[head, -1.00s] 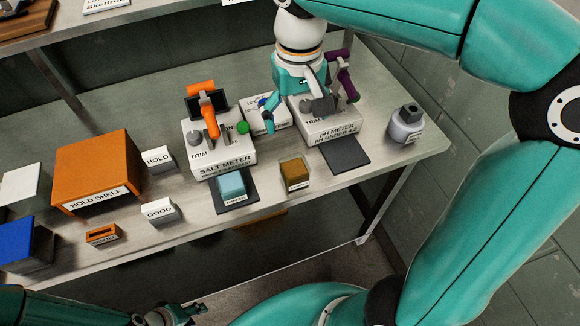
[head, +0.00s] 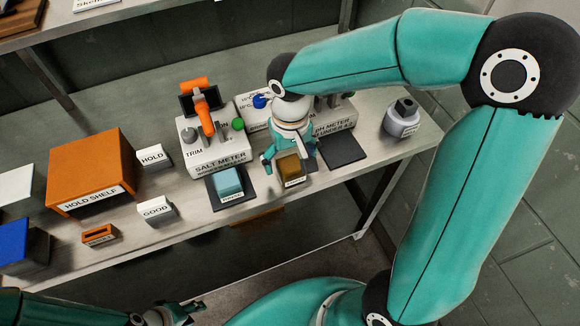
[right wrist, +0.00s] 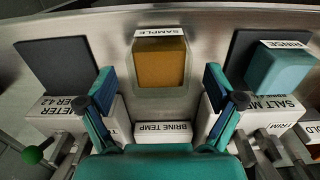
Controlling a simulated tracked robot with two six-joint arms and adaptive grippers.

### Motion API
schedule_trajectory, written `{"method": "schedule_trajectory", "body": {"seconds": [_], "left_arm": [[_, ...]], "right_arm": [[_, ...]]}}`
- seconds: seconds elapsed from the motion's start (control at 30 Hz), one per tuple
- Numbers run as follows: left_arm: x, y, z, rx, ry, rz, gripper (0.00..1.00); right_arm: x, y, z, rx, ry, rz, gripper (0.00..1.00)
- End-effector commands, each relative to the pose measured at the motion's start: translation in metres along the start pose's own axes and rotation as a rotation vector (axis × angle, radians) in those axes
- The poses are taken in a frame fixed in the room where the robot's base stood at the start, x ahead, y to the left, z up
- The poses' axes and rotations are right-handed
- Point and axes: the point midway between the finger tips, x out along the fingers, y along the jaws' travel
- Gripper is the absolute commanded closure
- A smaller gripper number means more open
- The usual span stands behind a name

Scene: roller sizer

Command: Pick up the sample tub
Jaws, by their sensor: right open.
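The sample tub (head: 291,170) is a small amber-brown block-shaped tub with a white label, near the bench's front edge. In the right wrist view the tub (right wrist: 160,64) sits between and beyond the fingertips, its SAMPLE label at the far side. My right gripper (head: 289,160) is open and empty, over the tub with a finger to either side; in the right wrist view its fingers (right wrist: 160,82) stand apart with gaps to the tub. My left gripper (head: 183,311) is low at the bottom edge, away from the bench; its jaws are too small to read.
The pale blue rinse tub (head: 229,183) stands on a dark pad just left. An empty dark pad (head: 344,150) lies right. The salt meter (head: 213,150), brine temp box (right wrist: 163,132) and pH meter (head: 335,118) stand behind. A grey bottle (head: 402,119) is at the right end.

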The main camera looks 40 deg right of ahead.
Motion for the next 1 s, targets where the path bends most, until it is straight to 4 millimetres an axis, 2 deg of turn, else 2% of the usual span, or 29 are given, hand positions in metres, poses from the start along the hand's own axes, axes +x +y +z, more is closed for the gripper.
{"method": "schedule_trajectory", "body": {"seconds": [0.1,0.33,0.73,1.0], "left_arm": [[-0.0002,0.0001,0.0,0.0,0.0,0.0,0.6],[0.0,0.0,0.0001,0.0,0.0,0.0,0.6],[0.0,0.0,0.0001,0.0,0.0,0.0,0.6],[-0.0001,0.0,0.0001,0.0,0.0,0.0,0.6]], "right_arm": [[0.0087,0.0002,0.0004,0.001,-0.002,0.0,0.08],[0.0093,0.0001,0.0001,0.001,0.0,-0.001,0.1],[0.0089,0.0001,0.0002,0.001,0.0,-0.001,0.77],[0.0079,0.0001,0.0,0.001,0.001,-0.001,0.77]]}}
